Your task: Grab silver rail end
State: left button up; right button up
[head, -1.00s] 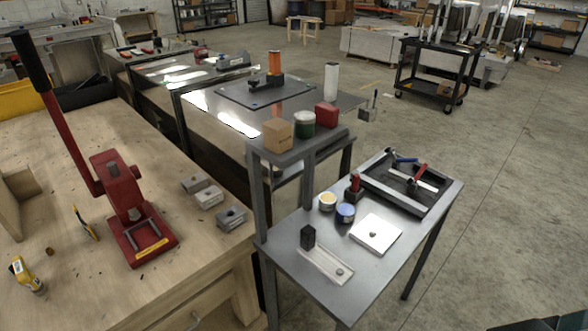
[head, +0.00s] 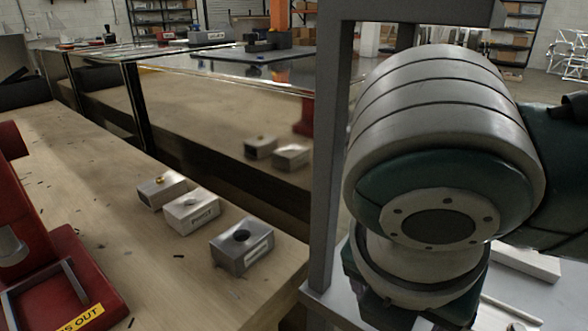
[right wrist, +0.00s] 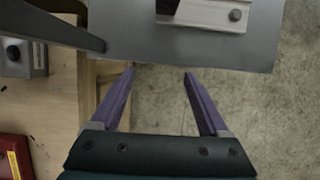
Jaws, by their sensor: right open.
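Three silver metal blocks lie in a row on the wooden bench in the head view: a far one (head: 161,191), a middle one (head: 191,211) and a near one (head: 238,257) with a dark round hole on top. I cannot tell which of them is called the rail end. One silver block (right wrist: 35,60) shows at the left of the right wrist view. My right gripper (right wrist: 160,70) is open and empty, its purple fingers pointing toward the metal table's edge. In the head view my right arm hides its gripper. My left gripper is not in view.
A pale rail piece (right wrist: 208,14) with a dark block on it lies on the grey metal table (right wrist: 130,35). The table's grey post (head: 330,140) stands beside the bench. A red press (head: 60,270) stands on the wooden bench (head: 140,260) at the left.

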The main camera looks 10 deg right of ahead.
jog(key=w+d, duration=0.2)
jog(key=d, duration=0.1)
jog(key=w+d, duration=0.4)
jog(key=d, duration=0.1)
jog(key=shift+w+d, duration=0.3)
jog(key=shift+w, duration=0.1)
jog(key=x, duration=0.1)
jog(key=b+x, duration=0.1)
jog(key=x, duration=0.3)
jog(key=shift+w+d, duration=0.35)
grip_shut()
